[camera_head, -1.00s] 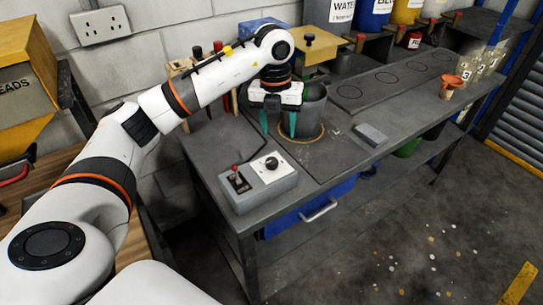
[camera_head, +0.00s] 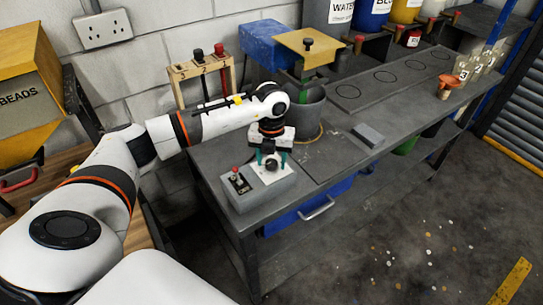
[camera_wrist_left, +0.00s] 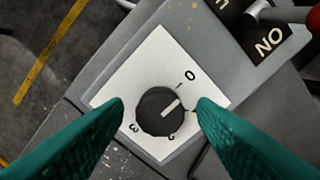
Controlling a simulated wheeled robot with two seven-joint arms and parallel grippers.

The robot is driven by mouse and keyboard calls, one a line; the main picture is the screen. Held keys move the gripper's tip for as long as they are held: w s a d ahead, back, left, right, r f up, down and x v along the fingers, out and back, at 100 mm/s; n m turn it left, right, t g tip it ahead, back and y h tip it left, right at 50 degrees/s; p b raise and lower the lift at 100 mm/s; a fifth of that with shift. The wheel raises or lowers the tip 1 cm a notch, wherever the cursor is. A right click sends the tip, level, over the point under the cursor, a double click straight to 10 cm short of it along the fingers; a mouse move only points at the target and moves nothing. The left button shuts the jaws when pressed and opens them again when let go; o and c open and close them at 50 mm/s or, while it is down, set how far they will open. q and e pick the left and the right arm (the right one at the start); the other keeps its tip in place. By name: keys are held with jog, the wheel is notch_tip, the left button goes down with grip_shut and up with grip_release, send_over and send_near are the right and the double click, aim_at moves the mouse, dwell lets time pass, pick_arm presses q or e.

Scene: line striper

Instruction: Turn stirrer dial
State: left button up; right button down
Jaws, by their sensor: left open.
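The stirrer dial (camera_head: 271,164) is a round black knob with a light pointer line, on a white plate on a grey control box (camera_head: 262,193). In the left wrist view the dial (camera_wrist_left: 161,111) sits between and a little beyond the green fingertips, with marks 0, 2 and 3 readable around it. Its pointer line is directed to the upper right, between 0 and 2. My left gripper (camera_head: 271,158) is open above the dial, one finger on each side. In the wrist view the gripper (camera_wrist_left: 160,107) shows gaps beside the knob. My right gripper is not in view.
A red-tipped toggle switch (camera_head: 235,171) stands beside the dial on the same box. A grey pot (camera_head: 308,112) is behind it, under a yellow-topped stirrer stand. A grey block (camera_head: 368,135) lies on the bench to the right. A wooden rack (camera_head: 190,72) stands at the back.

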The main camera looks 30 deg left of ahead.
pick_arm(q)
jog(key=shift+c, duration=0.5)
jog(key=c, duration=0.9)
jog(key=shift+o, duration=0.2)
